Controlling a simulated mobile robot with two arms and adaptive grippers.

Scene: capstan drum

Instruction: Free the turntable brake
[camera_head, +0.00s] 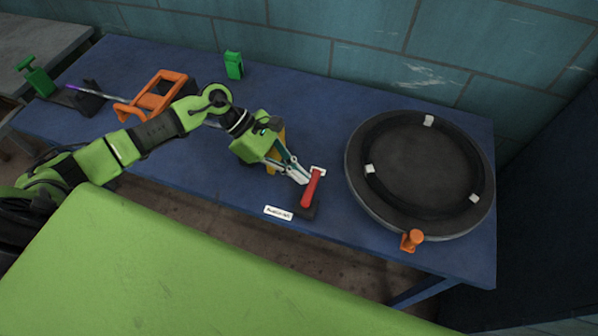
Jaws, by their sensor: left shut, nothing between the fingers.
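The round dark turntable (420,175) sits on the right part of the blue table, with a black ring and white blocks on its top. An orange knob-like piece (411,240) is at its front edge. A red lever (311,188) with a dark base stands left of the turntable, near the table's front edge. My left gripper (301,178) is shut and empty, its fingertips close beside the lever's upper left side; I cannot tell if they touch. Which piece is the brake is not plain from the picture. My right gripper is not in view.
The blue table (320,120) stands against a tiled wall. A small white label (278,212) lies by the lever; its text is too small to read. An orange frame (158,95), a green block (233,65) and a green-handled tool (37,77) are at the left and back.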

